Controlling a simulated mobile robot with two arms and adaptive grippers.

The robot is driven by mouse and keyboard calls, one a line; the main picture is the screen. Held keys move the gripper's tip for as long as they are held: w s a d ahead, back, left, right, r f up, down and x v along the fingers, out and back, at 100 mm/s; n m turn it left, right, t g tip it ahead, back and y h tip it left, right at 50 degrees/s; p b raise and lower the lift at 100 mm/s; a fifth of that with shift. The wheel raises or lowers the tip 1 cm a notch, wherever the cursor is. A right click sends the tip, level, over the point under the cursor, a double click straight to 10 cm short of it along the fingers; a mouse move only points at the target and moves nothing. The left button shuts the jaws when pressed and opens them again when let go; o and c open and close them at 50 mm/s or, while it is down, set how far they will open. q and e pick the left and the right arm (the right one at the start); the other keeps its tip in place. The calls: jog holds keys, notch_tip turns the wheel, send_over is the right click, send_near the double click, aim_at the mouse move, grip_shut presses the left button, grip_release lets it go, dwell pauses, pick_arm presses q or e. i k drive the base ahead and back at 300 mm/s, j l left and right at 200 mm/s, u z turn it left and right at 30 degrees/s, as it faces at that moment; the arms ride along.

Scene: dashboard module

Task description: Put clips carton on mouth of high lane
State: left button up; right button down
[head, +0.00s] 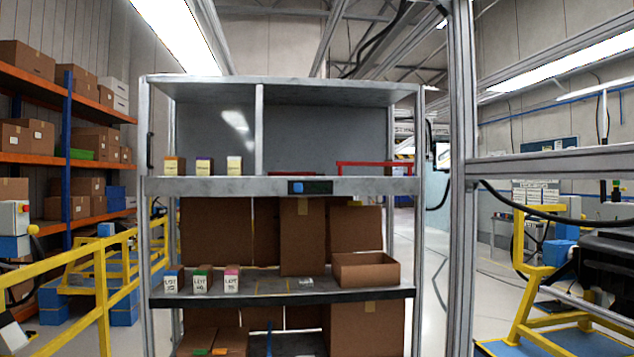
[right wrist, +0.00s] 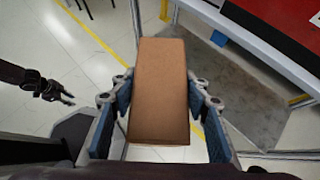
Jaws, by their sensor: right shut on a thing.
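A plain brown carton (right wrist: 158,90), which I take to be the clips carton, is held in my right gripper (right wrist: 159,100); the blue pads press on its two long sides. The carton and right gripper do not show in the head view. My left gripper (right wrist: 58,90) shows small and dark at the left of the right wrist view, apart from the carton; its jaw opening is unclear. In the head view a grey rack has an upper shelf (head: 230,187) with a divider and a red rail (head: 375,165) at right. No label marks which part is the high lane.
Small labelled boxes (head: 204,165) stand at the upper shelf's left. The lower shelf holds labelled boxes (head: 202,280), an open brown box (head: 366,271) and a tall carton (head: 302,237). A metal post (head: 462,180) rises right of the rack. Yellow railings (head: 101,275) stand left.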

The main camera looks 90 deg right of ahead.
aim_at(301, 180)
jog(key=l+z, duration=0.1)
jog(key=z, duration=0.35)
jog(key=i+z, duration=0.1)
jog(key=z, duration=0.35)
jog(key=l+z, duration=0.1)
jog(key=z, duration=0.35)
jog(key=i+z, duration=0.15)
jog(key=z, duration=0.3)
jog(key=i+z, duration=0.3)
jog(key=z, duration=0.15)
jog(key=i+z, duration=0.4)
jog(key=i+j+z, duration=0.15)
jog(key=z, duration=0.3)
jog(key=i+j+z, duration=0.25)
jog(key=z, duration=0.15)
jog(key=i+j, duration=0.2)
jog(key=j, duration=0.15)
jog(key=i+j+z, duration=0.1)
jog(key=i+j, duration=0.15)
jog(key=j, duration=0.15)
jog(key=i+j+z, duration=0.1)
jog(key=j, duration=0.25)
jog(key=i+j, duration=0.3)
jog(key=i+j+z, duration=0.1)
jog(key=j, duration=0.4)
jog(key=i, duration=0.1)
